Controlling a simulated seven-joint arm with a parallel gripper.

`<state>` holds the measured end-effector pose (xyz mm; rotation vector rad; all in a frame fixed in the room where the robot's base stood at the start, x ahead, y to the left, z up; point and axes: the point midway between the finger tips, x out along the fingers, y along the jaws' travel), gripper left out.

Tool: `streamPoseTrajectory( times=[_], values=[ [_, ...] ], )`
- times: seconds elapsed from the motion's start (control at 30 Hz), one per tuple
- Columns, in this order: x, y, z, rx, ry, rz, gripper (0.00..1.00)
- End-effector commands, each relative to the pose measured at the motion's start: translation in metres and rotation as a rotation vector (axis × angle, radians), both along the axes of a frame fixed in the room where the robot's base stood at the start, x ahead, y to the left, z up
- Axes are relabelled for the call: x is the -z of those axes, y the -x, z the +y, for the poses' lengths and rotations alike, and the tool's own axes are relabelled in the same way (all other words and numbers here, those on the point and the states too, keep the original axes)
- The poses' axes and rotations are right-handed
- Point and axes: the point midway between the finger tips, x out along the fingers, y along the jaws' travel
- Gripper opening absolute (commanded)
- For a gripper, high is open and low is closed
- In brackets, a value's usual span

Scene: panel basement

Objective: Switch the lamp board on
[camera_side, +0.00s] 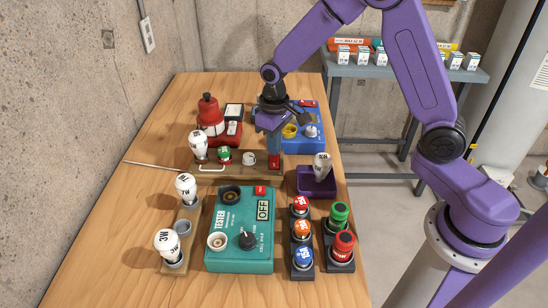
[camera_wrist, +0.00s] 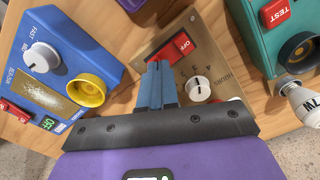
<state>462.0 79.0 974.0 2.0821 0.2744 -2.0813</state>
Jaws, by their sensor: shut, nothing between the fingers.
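The lamp board (camera_side: 237,173) is a brown wooden board across the middle of the table in the side view. It carries a white bulb (camera_side: 199,147), a green part (camera_side: 224,156), a white knob (camera_side: 249,159) and a red switch (camera_side: 275,161) at its right end. In the wrist view the red switch (camera_wrist: 173,47) reads OFF, with the numbered white knob (camera_wrist: 198,88) beside it. My gripper (camera_wrist: 159,68) is shut and empty, its blue fingertips right by the switch's near edge. In the side view my gripper (camera_side: 274,151) points down over the switch; contact is unclear.
A blue box (camera_side: 305,142) with a yellow socket (camera_wrist: 86,90) and a red unit (camera_side: 225,138) stand behind. A teal tester (camera_side: 240,240) reading OFF is in front. A purple tray (camera_side: 317,184) holds a bulb at right. Button blocks (camera_side: 301,232) stand front right.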

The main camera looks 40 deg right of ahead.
Motion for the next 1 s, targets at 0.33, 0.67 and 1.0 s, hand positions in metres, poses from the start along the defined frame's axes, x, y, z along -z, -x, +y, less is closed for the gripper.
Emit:
streamPoseTrajectory(
  times=[0.33, 0.67, 1.0],
  values=[
    [0.005, 0.0, 0.0, 0.0, 0.0, 0.001, 0.0],
    [0.007, 0.0, 0.0, 0.0, 0.0, 0.001, 0.0],
    [-0.015, 0.0, 0.0, 0.001, 0.0, -0.001, 0.0]
  ],
)
